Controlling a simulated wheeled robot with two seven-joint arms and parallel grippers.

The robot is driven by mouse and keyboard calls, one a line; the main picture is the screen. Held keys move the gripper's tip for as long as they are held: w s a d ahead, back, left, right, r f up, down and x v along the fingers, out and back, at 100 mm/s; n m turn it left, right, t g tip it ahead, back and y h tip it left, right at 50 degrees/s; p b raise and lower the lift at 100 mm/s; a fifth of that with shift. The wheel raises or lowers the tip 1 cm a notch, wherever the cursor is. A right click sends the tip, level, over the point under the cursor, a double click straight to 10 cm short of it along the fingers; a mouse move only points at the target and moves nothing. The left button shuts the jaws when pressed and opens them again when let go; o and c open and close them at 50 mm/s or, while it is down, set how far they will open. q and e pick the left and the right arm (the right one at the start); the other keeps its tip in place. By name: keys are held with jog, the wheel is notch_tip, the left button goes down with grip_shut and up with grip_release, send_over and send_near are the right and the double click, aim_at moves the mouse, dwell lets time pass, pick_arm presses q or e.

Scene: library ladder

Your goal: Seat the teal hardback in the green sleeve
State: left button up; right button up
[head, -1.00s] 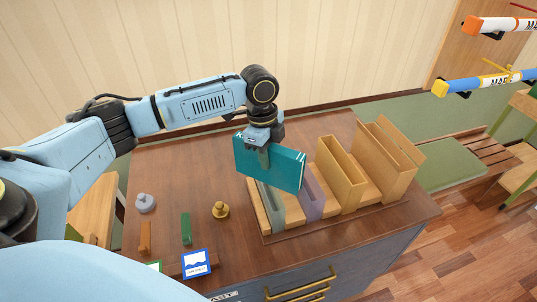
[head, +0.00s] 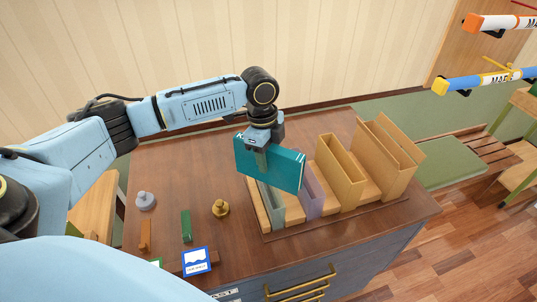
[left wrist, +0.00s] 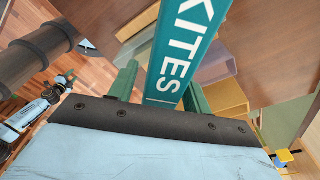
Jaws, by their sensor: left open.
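The teal hardback (head: 282,170) stands on edge over the rack, above the grey-green sleeve (head: 274,211), and hides the sleeve's top. I cannot tell whether its lower edge is inside the sleeve. My left gripper (head: 261,158) is at the book's upper edge, open, with its fingers on either side of the book. In the left wrist view, the book's spine (left wrist: 180,55) reads KITES and lies between the open fingers (left wrist: 160,88). My right gripper is not in view.
A purple sleeve (head: 312,196) is right of the green one, with tall wooden holders (head: 338,172) beyond. A brass weight (head: 221,208), a grey weight (head: 145,201), small green (head: 186,227) and orange (head: 145,235) blocks and a blue-framed card (head: 196,262) are on the cabinet top.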

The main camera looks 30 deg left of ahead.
pick_arm(q)
jog(key=r, duration=0.4)
jog(key=a+r, duration=0.1)
jog(key=r, duration=0.3)
jog(key=r+b, duration=0.1)
jog(key=r, duration=0.3)
jog(key=shift+a+r, duration=0.2)
jog(key=shift+r, duration=0.05)
